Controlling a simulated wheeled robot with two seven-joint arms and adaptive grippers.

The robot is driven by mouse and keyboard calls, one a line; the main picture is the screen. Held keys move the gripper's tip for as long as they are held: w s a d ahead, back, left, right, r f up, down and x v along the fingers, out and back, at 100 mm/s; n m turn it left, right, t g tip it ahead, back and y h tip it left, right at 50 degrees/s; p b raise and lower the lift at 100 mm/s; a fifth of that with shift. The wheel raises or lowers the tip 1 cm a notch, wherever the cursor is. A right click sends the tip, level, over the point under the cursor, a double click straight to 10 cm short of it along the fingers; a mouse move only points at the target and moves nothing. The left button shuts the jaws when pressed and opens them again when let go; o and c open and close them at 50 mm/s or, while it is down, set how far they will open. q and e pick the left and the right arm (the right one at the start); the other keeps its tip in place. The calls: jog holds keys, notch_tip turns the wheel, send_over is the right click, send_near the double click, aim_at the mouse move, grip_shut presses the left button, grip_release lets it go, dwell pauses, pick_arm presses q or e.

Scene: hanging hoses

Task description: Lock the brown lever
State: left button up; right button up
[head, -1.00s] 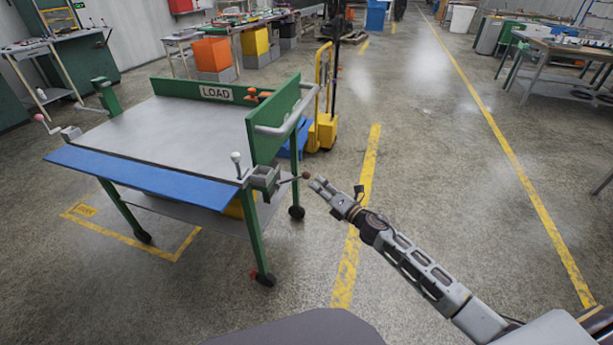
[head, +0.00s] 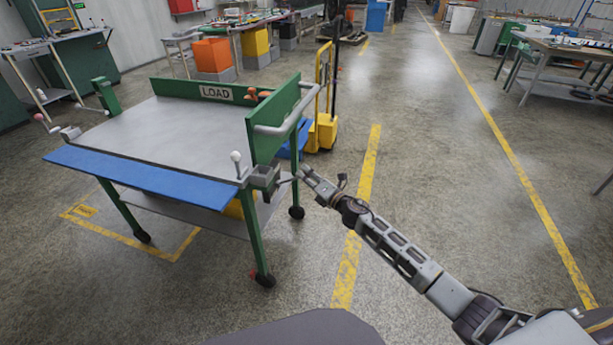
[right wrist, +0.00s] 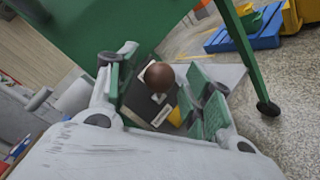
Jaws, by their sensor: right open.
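The brown lever is on a grey bracket (head: 264,178) at the cart's near right corner. Its thin rod (head: 286,181) sticks out to the right, and its round brown knob is hidden by my gripper in the head view. My right gripper (head: 301,173) is at the rod's outer end. In the right wrist view the brown knob (right wrist: 159,76) sits between the two spread green-padded fingers of my right gripper (right wrist: 160,95), with gaps visible on both sides. My left gripper is not in view.
The green cart (head: 274,130) has a grey top (head: 180,128), a blue front flap (head: 140,176) and a LOAD sign (head: 216,93). A white-knobbed lever (head: 236,158) stands beside the bracket. A yellow pallet truck (head: 323,125) stands behind. Floor to the right is clear.

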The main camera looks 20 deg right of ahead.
jog(key=shift+w+a, duration=0.25)
jog(key=shift+w, duration=0.35)
grip_shut()
